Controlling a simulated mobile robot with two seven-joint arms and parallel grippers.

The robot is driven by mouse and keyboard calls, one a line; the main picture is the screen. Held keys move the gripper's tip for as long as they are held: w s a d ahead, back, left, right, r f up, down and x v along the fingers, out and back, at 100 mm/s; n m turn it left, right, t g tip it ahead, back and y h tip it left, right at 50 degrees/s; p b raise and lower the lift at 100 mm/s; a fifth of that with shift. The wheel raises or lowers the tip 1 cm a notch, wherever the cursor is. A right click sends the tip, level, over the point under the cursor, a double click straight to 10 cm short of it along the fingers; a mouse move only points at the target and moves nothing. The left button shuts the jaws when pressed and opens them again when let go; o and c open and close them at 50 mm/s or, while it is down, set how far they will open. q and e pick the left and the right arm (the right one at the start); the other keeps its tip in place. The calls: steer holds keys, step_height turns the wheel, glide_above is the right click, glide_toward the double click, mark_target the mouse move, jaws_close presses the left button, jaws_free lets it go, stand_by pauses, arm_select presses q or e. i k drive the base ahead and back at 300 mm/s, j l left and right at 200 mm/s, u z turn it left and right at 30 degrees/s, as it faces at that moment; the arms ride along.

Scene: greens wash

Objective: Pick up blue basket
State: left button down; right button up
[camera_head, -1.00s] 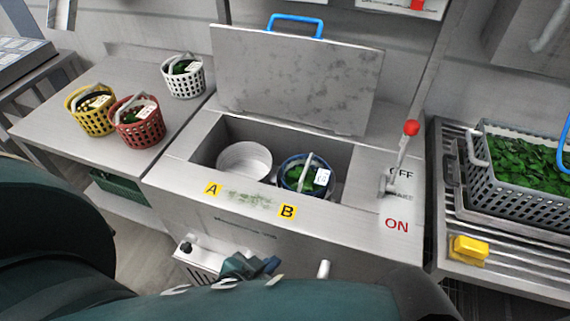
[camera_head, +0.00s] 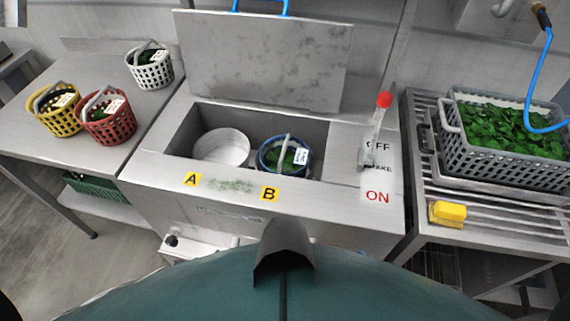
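The blue basket (camera_head: 266,163) sits upright in the right-hand well of the open sink-like washer (camera_head: 184,152), behind the yellow B label (camera_head: 270,194). It has a grey handle, green leaves and a white tag inside. Neither of my grippers shows in the head view.
The lid (camera_head: 262,58) stands open behind the wells. A lever with a red knob (camera_head: 384,99) stands upright at the right. Yellow (camera_head: 58,122), red (camera_head: 112,126) and white (camera_head: 151,72) baskets stand on the left table. A grey crate (camera_head: 500,167) of leaves and a yellow block (camera_head: 447,213) are on the right rack.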

mark_target(285, 161)
steer(key=k+j+z, duration=0.15)
steer(key=z, duration=0.35)
steer(key=k+j+z, duration=0.1)
steer(key=k+z, duration=0.2)
steer(key=z, duration=0.15)
steer(key=k+z, duration=0.25)
steer(key=z, duration=0.25)
